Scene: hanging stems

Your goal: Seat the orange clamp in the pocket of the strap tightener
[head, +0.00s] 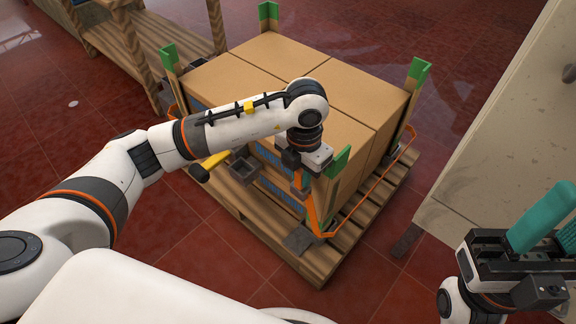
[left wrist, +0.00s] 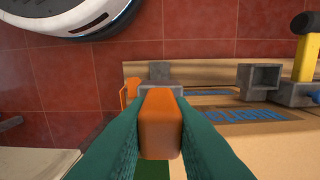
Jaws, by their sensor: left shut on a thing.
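The orange clamp (left wrist: 160,124) is held between the two teal fingers of my left gripper (left wrist: 158,135) in the left wrist view. In the head view the left gripper (head: 300,178) is at the near corner of the cartons, its fingers mostly hidden. The strap tightener (head: 238,170) is left of it, low on the near side of the cartons, with a yellow handle. In the left wrist view its square grey pocket (left wrist: 262,80) is open and empty, right of the clamp and apart from it. My right gripper (head: 552,228) is at the right edge, partly cut off.
Stacked cartons (head: 290,85) stand on a wooden pallet (head: 275,240) with green corner guards (head: 418,75). An orange strap (head: 375,185) runs loosely around the near right side.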

